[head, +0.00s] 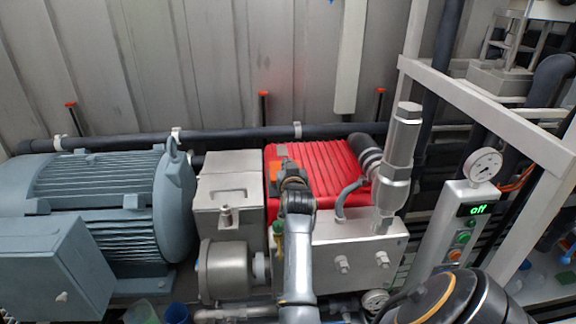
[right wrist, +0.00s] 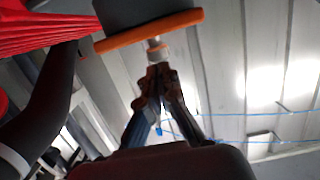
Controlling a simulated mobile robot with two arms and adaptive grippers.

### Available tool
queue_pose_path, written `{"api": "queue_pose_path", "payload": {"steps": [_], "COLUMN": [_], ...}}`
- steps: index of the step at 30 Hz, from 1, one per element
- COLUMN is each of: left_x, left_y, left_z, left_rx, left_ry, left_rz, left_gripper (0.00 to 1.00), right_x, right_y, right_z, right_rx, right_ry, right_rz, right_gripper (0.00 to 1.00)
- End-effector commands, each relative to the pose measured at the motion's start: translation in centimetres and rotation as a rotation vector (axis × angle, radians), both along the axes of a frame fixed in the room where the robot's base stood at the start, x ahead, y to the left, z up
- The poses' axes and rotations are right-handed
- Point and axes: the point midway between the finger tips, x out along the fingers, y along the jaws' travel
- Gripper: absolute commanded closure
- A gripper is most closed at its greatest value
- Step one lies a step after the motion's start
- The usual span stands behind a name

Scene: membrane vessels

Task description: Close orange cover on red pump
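The red pump (head: 322,168) has a ribbed red top and sits behind the metal block. A small orange piece, apparently the orange cover (head: 273,172), shows at the pump's left edge, partly hidden by my gripper. In the right wrist view an orange bar (right wrist: 150,32) edges a dark panel beside the red ribs (right wrist: 45,27); it looks like the cover seen from below. My right gripper (head: 289,166) is at the pump's left side. Its fingertips (right wrist: 157,72) are together just below the orange bar; contact is unclear. My left gripper is out of view.
A large blue-grey motor (head: 100,200) stands left. A metal block (head: 350,250) with fittings and a steel cylinder (head: 398,155) stand in front and right of the pump. A control box (head: 450,230) reading "off" and a pale frame are further right.

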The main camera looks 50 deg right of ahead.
Motion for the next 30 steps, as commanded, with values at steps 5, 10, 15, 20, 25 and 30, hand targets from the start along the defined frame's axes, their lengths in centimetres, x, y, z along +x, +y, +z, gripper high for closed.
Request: {"api": "queue_pose_path", "payload": {"steps": [5,10,15,20,25,30], "left_x": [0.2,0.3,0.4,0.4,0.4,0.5], "left_y": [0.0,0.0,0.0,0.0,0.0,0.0], "left_z": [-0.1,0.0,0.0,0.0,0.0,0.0], "left_rx": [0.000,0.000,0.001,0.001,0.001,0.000], "left_ry": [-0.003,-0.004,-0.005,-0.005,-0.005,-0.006], "left_rz": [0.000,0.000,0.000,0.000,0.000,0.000], "left_gripper": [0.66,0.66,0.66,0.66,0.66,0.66], "right_x": [-0.1,-0.1,-0.1,-0.1,-0.1,-0.1], "right_y": [0.2,0.1,0.2,0.2,0.2,0.2], "right_z": [1.6,5.7,8.5,9.9,10.1,10.1], "right_rx": [0.011,0.001,-0.003,-0.005,-0.006,-0.005], "right_ry": [0.016,0.002,-0.002,-0.005,-0.005,-0.006], "right_rz": [0.001,0.001,0.000,0.000,0.000,0.000], "right_gripper": [1.00,1.00,1.00,1.00,1.00,1.00]}}
